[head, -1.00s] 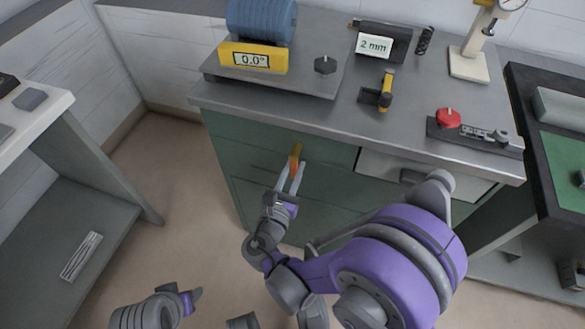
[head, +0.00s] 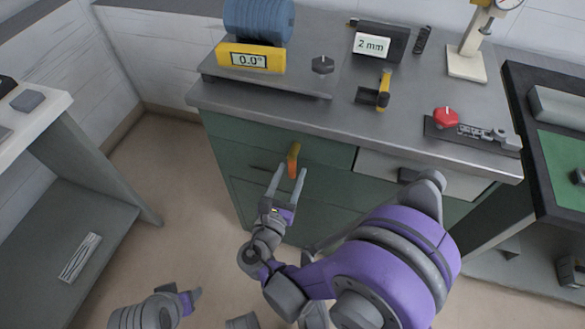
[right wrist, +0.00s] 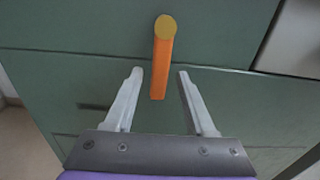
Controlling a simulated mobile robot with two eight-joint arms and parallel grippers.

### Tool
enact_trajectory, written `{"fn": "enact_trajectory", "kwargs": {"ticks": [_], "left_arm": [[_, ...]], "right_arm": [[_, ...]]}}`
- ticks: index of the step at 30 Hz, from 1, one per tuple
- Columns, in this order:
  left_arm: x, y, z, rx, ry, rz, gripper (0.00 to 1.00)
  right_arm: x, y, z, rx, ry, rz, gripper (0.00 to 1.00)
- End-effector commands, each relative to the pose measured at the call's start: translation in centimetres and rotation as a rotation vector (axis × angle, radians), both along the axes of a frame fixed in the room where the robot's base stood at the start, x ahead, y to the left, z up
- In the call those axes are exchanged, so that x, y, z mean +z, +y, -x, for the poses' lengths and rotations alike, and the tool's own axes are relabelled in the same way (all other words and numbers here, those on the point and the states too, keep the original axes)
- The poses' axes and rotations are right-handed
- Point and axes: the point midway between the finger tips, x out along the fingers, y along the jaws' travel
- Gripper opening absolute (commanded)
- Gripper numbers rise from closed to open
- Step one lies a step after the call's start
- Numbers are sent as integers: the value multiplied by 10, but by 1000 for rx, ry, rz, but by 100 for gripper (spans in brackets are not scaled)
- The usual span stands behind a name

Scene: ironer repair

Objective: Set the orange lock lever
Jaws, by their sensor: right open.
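The orange lock lever (head: 293,161) sticks out from the green cabinet front, below the worktop edge. In the right wrist view the lever (right wrist: 162,65) hangs down from its round yellowish end, nearly upright. My right gripper (head: 286,170) is open in front of the cabinet. Its fingers (right wrist: 160,75) lie left and right of the lever's lower end in the right wrist view, with gaps on both sides and nothing held. My left gripper (head: 194,296) is low at the bottom left, away from the cabinet; its fingers are too small to judge.
The grey worktop (head: 330,110) carries a yellow angle display (head: 250,58), a blue roll (head: 258,20), a 2 mm gauge (head: 374,44) and a red knob (head: 446,117). A partly open drawer (head: 385,165) is right of the lever. A shelf unit (head: 100,215) stands left, with bare floor between.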

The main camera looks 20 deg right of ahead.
Motion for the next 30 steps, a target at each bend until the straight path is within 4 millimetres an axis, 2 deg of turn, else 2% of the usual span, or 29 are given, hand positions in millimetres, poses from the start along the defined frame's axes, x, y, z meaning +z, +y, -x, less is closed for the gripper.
{"fn": "enact_trajectory", "kwargs": {"ticks": [6,12,18,30], "left_arm": [[5,0,1,0,-1,0,55],[8,0,1,0,-2,0,55],[8,0,1,0,-2,0,55],[8,0,1,0,-2,0,55]], "right_arm": [[1,28,38,6,0,-2,55],[1,44,64,3,-1,-1,55],[0,50,74,0,0,0,55],[0,49,74,0,0,0,55]]}}
